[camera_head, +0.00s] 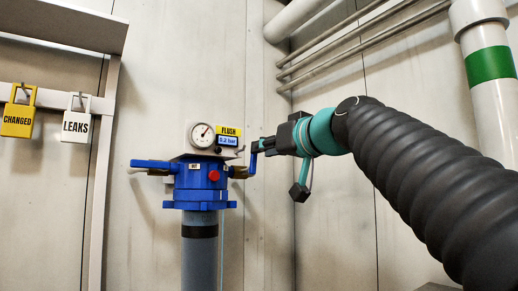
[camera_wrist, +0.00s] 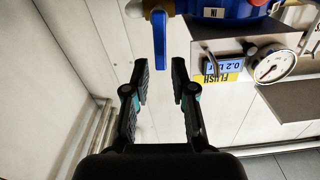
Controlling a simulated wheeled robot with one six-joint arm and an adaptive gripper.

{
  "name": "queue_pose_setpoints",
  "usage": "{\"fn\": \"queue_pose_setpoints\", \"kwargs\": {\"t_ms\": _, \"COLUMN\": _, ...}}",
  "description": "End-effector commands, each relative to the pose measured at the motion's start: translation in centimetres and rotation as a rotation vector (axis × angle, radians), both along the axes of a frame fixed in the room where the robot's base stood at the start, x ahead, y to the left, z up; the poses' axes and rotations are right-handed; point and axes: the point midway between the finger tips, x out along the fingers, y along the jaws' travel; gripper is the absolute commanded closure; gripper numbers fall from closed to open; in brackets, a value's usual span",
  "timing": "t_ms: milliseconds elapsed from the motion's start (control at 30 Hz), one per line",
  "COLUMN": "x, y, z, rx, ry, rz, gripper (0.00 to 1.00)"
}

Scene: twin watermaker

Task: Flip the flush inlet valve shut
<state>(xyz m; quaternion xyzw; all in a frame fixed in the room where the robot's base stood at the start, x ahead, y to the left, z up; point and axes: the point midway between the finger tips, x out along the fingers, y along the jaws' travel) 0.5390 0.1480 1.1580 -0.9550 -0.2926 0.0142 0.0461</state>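The flush unit is a blue body (camera_head: 197,182) on a grey pipe. In the wrist view, the body (camera_wrist: 230,8) carries an "IN" label beside a brass fitting (camera_wrist: 148,7). The inlet valve's blue lever (camera_head: 253,160) is on the right side in the head view and hangs down in the picture. In the wrist view the lever (camera_wrist: 159,35) points towards me, its end between my fingertips. My gripper (camera_wrist: 160,68) is open, a finger on each side, with gaps visible. In the head view my gripper (camera_head: 265,145) is at the lever, its fingertips hard to make out.
A second blue lever (camera_head: 150,163) sticks out left. A pressure gauge (camera_head: 202,135) and a display (camera_head: 228,139) reading 0.2 bar under a yellow FLUSH label (camera_head: 229,131) sit above the body. Padlocks (camera_head: 76,125) hang from a rack at left. Pipes (camera_head: 365,40) run along the wall.

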Motion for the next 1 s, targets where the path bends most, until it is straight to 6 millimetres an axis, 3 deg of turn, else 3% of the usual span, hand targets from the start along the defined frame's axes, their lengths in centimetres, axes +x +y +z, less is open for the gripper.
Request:
{"fn": "queue_pose_setpoints", "kwargs": {"t_ms": 300, "x": 3.5, "y": 2.4, "z": 0.1, "rx": 0.0, "ry": 0.001, "rz": 0.001, "gripper": 0.75}}
{"fn": "queue_pose_setpoints", "kwargs": {"t_ms": 700, "x": 4.0, "y": 2.7, "z": 0.0, "rx": 0.0, "ry": 0.0, "rz": -0.001, "gripper": 0.75}}
{"fn": "queue_pose_setpoints", "kwargs": {"t_ms": 800, "x": 4.0, "y": 2.7, "z": 0.0, "rx": 0.0, "ry": 0.0, "rz": -0.001, "gripper": 0.97}}
{"fn": "queue_pose_setpoints", "kwargs": {"t_ms": 1000, "x": 4.0, "y": 2.7, "z": -0.1, "rx": -0.004, "ry": -0.003, "rz": -0.002, "gripper": 1.0}}
